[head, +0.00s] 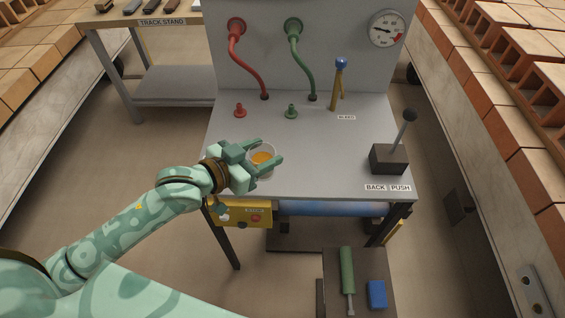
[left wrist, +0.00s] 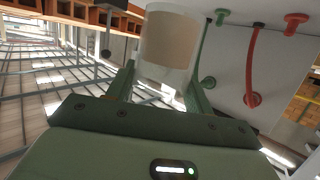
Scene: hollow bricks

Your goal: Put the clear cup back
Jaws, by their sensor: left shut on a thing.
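The clear cup (head: 262,157) holds some amber liquid and is between the fingers of my left gripper (head: 265,153), over the front left of the grey bench top. In the left wrist view the cup (left wrist: 169,48) sits between both green fingers, and my left gripper (left wrist: 158,85) is shut on it. I cannot tell from the head view whether the cup's base touches the bench. My right gripper is not in view.
The grey bench (head: 330,170) carries a red fitting (head: 240,111), a green fitting (head: 291,112), a brass valve with a blue knob (head: 341,64) and a black lever box (head: 388,159). Red and green hoses rise behind. The bench middle is clear. Brick stacks flank both sides.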

